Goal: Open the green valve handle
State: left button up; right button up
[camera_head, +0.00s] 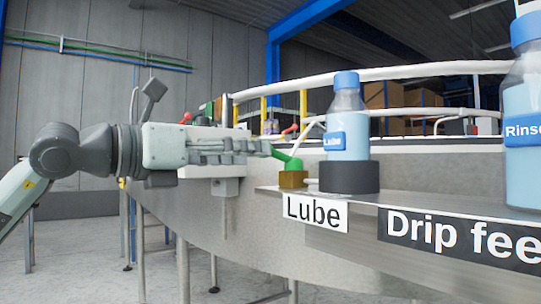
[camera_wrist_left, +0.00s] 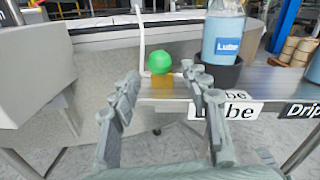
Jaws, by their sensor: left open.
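The green valve handle (camera_head: 289,161) sits on a brass block (camera_head: 293,180) beside the Lube bottle (camera_head: 346,135), on the ledge above the "Lube" label. In the left wrist view the handle shows end-on as a green round knob (camera_wrist_left: 159,62) above the brass block (camera_wrist_left: 162,81). My left gripper (camera_head: 266,148) reaches in from the left with its fingertips close to the handle's raised end. In the left wrist view the gripper (camera_wrist_left: 160,77) is open, one finger on either side of the valve in the picture. I cannot tell whether it touches the handle. My right gripper is not in view.
The Lube bottle stands in a dark round holder (camera_head: 349,177) just right of the valve. A Rinse bottle (camera_head: 522,130) stands further right above the "Drip feed" label (camera_head: 460,238). A white tube (camera_head: 306,136) rises near the valve. A curved metal conveyor wall lies behind.

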aim_at(277, 154)
pick_arm(q)
jog(key=x, duration=0.7)
grip_shut()
dwell(0.3)
